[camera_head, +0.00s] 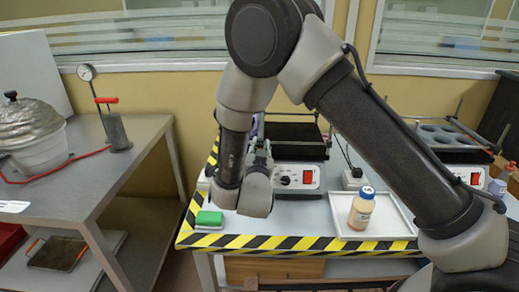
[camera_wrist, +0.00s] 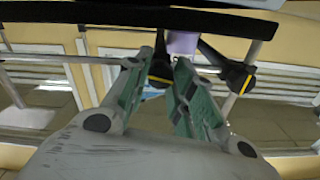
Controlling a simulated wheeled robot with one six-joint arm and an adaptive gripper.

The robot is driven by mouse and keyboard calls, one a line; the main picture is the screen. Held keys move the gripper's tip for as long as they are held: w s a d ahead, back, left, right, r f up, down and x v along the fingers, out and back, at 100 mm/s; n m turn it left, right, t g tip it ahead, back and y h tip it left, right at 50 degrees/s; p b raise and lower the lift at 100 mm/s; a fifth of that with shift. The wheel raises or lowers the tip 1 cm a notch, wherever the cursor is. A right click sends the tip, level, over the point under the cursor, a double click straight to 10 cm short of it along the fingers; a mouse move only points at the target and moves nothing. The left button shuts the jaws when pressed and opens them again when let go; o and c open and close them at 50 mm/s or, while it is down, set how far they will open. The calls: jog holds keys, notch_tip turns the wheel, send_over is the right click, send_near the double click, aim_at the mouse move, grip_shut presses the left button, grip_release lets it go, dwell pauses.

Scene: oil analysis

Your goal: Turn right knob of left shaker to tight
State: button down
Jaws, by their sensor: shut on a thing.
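The left shaker (camera_head: 295,178) stands on the striped-edge table, with a black platform, a front dial and a red switch. My gripper (camera_head: 262,148) is at its left side, and my arm hides part of that side. In the wrist view my gripper (camera_wrist: 162,66) has its green-padded fingers closed around a black knob (camera_wrist: 159,73) with a yellow mark. A second black knob (camera_wrist: 236,76) with a yellow mark is to the right, outside the fingers. A purple piece (camera_wrist: 183,42) shows just beyond the fingertips. I cannot tell how tight either knob is.
A capped bottle (camera_head: 362,208) stands in a white tray (camera_head: 398,228) on the table. A green block (camera_head: 208,218) lies at the front left. Another shaker (camera_head: 455,145) is at the right. A steel table (camera_head: 90,170) stands at the left, across a gap.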

jog(key=m, duration=0.4)
jog(key=shift+m, duration=0.3)
jog(key=m, duration=0.3)
jog(key=shift+d+f+m, duration=0.1)
jog(key=shift+m, duration=0.2)
jog(key=m, duration=0.3)
jog(key=shift+m, duration=0.3)
jog(key=shift+f+m, duration=0.1)
jog(key=shift+m, duration=1.7)
jog(key=c, duration=1.2)
grip_release()
jog(key=shift+s, duration=0.1)
jog(key=s, duration=1.2)
